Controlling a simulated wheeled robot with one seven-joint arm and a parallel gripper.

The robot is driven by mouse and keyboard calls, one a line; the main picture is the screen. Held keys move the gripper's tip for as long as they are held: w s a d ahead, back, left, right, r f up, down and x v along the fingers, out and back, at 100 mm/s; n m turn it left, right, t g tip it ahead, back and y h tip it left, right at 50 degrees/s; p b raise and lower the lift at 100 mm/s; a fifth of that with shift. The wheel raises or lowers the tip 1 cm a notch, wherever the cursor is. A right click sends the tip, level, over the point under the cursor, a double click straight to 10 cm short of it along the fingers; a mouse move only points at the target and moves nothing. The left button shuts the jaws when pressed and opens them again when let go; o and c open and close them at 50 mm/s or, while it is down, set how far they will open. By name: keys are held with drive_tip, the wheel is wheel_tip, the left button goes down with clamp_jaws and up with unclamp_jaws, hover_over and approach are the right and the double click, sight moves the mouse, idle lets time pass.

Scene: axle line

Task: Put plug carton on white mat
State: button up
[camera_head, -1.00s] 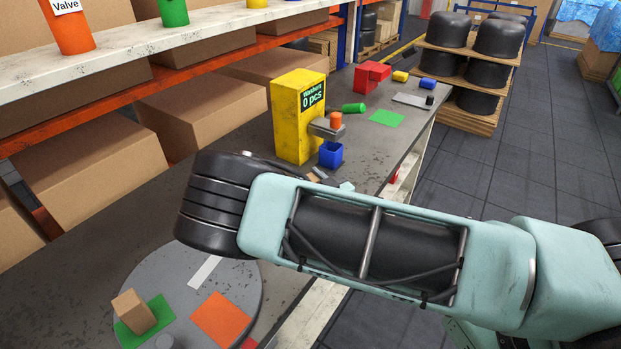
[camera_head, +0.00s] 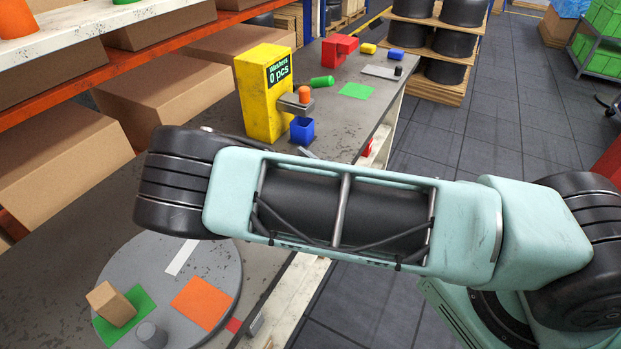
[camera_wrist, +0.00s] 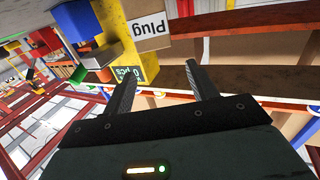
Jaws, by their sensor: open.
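A narrow white mat (camera_head: 180,257) lies on the turntable's far part, near my arm's edge in the picture. My gripper (camera_wrist: 160,70) is open, with nothing between its fingers. In the head view it is hidden behind my arm.
The grey turntable (camera_head: 215,252) also bears an orange mat (camera_head: 202,303) and a grey cylinder (camera_head: 151,335). The yellow dispenser (camera_head: 255,100) stands on the bench, with a blue cup (camera_head: 302,131) under its spout. Shelves with large boxes line the left.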

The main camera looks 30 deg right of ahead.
drive_tip(key=s+d+m+h, duration=0.1)
drive_tip(key=s, duration=0.1)
drive_tip(key=s+f+m+g+h, duration=0.1)
drive_tip(key=s+h, duration=0.1)
drive_tip(key=s+d+f+m+g+h, duration=0.1)
drive_tip(key=s+m, duration=0.1)
drive_tip(key=shift+s+d+f, duration=0.15)
drive_tip(key=shift+s+d, duration=0.1)
drive_tip(key=shift+d, duration=0.05)
drive_tip(key=a+f+m+g, duration=0.1)
drive_tip(key=s+a+f+m+g+h, duration=0.1)
drive_tip(key=g, duration=0.1)
drive_tip(key=shift+a+g, duration=0.15)
drive_tip(key=shift+g, duration=0.15)
drive_tip(key=s+a+g, duration=0.2)
drive_tip(key=a, duration=0.1)
drive_tip(key=s+a+g, duration=0.1)
drive_tip(key=shift+a+r+y, duration=0.3)
drive_tip(key=shift+r+y, duration=0.1)
drive_tip(key=s+a+r+n+g+y, duration=0.2)
drive_tip(key=s+a+r+n+g, duration=0.5)
drive_tip(key=s+r, duration=0.5)
drive_tip(key=s+d+r+n+g+h, duration=0.1)
drive_tip(key=s+d+r+n, duration=0.3)
drive_tip(key=s+r, duration=0.2)
drive_tip(key=shift+s+g+h, duration=0.3)
drive_tip(key=shift+s+g, duration=0.1)
drive_tip(key=shift+s, duration=0.1)
